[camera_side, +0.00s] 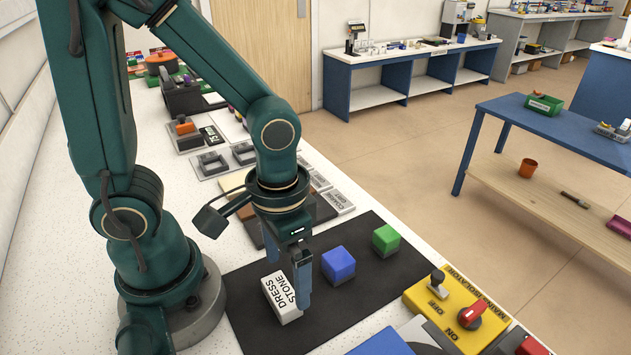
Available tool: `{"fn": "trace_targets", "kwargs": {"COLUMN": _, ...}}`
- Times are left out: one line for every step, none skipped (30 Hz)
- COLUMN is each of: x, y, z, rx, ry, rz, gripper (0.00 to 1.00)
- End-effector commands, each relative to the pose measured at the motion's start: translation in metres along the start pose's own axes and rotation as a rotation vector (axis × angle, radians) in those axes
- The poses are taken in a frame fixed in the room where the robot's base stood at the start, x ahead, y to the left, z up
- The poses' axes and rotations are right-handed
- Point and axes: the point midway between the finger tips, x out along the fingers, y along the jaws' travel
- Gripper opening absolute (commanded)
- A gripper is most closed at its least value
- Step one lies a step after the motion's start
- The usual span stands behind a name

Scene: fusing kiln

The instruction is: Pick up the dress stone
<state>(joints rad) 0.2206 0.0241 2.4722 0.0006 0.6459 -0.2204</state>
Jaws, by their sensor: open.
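The dress stone (275,302) is a white block with the black words "DRESS STONE" on top. It lies on a black mat (243,322). My gripper (303,287) points down right at the stone's right side, and the near finger covers part of that edge. The jaws are open. I cannot tell from this view whether the fingers straddle the stone or touch it.
A blue cube (338,265) sits on the mat close to the right of my gripper, with a green cube (385,240) beyond it. The mat's front part is clear.

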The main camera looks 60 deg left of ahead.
Motion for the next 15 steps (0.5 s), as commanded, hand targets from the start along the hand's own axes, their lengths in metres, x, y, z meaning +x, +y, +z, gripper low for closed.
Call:
{"fn": "trace_targets", "kwargs": {"x": 0.007, "y": -0.001, "z": 0.002, "rx": -0.001, "ry": -0.007, "rz": -0.002, "gripper": 1.0}}
{"fn": "trace_targets", "kwargs": {"x": 0.01, "y": -0.001, "z": 0.002, "rx": -0.001, "ry": -0.007, "rz": -0.002, "gripper": 1.0}}
{"fn": "trace_targets", "kwargs": {"x": 0.014, "y": -0.001, "z": 0.002, "rx": -0.001, "ry": -0.007, "rz": -0.002, "gripper": 1.0}}
{"fn": "trace_targets", "kwargs": {"x": 0.017, "y": -0.001, "z": 0.001, "rx": -0.001, "ry": -0.006, "rz": -0.002, "gripper": 1.0}}
{"fn": "trace_targets", "kwargs": {"x": 0.019, "y": -0.001, "z": 0.001, "rx": -0.001, "ry": -0.006, "rz": -0.002, "gripper": 1.0}}
{"fn": "trace_targets", "kwargs": {"x": 0.022, "y": -0.001, "z": 0.001, "rx": -0.001, "ry": -0.005, "rz": -0.002, "gripper": 1.0}}
{"fn": "trace_targets", "kwargs": {"x": 0.025, "y": -0.001, "z": 0.001, "rx": -0.001, "ry": -0.004, "rz": -0.002, "gripper": 1.0}}
{"fn": "trace_targets", "kwargs": {"x": 0.026, "y": -0.001, "z": 0.001, "rx": -0.001, "ry": -0.004, "rz": -0.002, "gripper": 1.0}}
{"fn": "trace_targets", "kwargs": {"x": 0.028, "y": -0.001, "z": 0.001, "rx": -0.001, "ry": -0.002, "rz": -0.001, "gripper": 1.0}}
{"fn": "trace_targets", "kwargs": {"x": 0.029, "y": -0.001, "z": 0.001, "rx": -0.002, "ry": -0.003, "rz": -0.001, "gripper": 1.0}}
{"fn": "trace_targets", "kwargs": {"x": 0.03, "y": -0.001, "z": 0.001, "rx": -0.001, "ry": -0.003, "rz": -0.001, "gripper": 1.0}}
{"fn": "trace_targets", "kwargs": {"x": 0.031, "y": -0.001, "z": 0.001, "rx": -0.002, "ry": -0.001, "rz": -0.001, "gripper": 1.0}}
{"fn": "trace_targets", "kwargs": {"x": 0.032, "y": -0.001, "z": 0.0, "rx": -0.002, "ry": 0.0, "rz": -0.001, "gripper": 1.0}}
{"fn": "trace_targets", "kwargs": {"x": 0.032, "y": -0.001, "z": 0.0, "rx": -0.002, "ry": 0.001, "rz": -0.001, "gripper": 1.0}}
{"fn": "trace_targets", "kwargs": {"x": 0.032, "y": -0.001, "z": 0.0, "rx": -0.002, "ry": 0.001, "rz": -0.001, "gripper": 1.0}}
